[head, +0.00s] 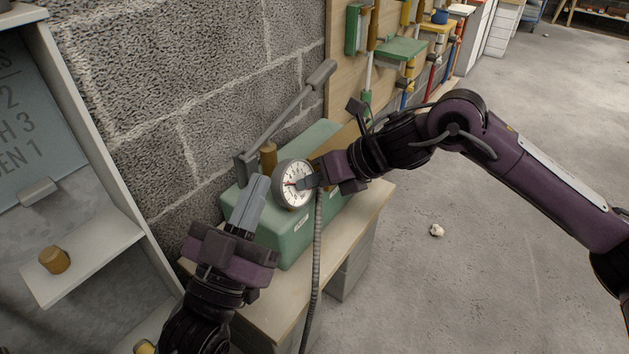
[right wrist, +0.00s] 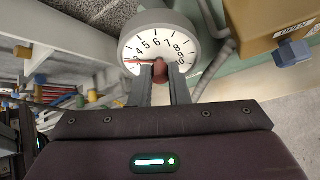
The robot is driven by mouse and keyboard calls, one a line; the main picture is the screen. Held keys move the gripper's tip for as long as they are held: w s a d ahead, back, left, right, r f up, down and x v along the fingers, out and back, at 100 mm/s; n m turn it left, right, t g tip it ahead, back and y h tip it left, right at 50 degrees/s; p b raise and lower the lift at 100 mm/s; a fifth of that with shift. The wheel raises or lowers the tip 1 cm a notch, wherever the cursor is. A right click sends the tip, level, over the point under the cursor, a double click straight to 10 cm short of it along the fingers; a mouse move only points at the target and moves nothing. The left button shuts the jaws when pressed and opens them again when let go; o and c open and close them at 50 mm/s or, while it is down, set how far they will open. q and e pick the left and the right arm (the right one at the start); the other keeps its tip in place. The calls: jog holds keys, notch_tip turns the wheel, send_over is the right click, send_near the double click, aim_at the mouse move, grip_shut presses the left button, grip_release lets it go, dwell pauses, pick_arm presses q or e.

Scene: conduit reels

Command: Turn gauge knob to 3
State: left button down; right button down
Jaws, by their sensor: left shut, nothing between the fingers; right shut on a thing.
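The round white gauge (head: 291,172) sits on the green box (head: 295,232). My right gripper (head: 304,183) reaches it from the right and covers part of the dial. In the right wrist view its fingertips (right wrist: 163,73) are shut on the red-brown gauge knob (right wrist: 160,66) at the middle of the dial (right wrist: 160,28). The red needle (right wrist: 134,62) points left in that view, just below the 4; the numeral at its tip is not clear. My left gripper (head: 258,181) is shut and empty, in front of the box's left part, left of the gauge.
The box stands on a pale bench (head: 376,207) against the block wall (head: 195,75). A grey lever (head: 290,112) rises behind the gauge. A grey hose (head: 318,250) hangs down in front. A white shelf (head: 85,258) is at left; open floor lies right.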

pick_arm(q)
jog(key=shift+r, duration=0.15)
pick_arm(e)
jog(key=shift+f, duration=0.1)
jog(key=c, duration=1.4)
grip_release()
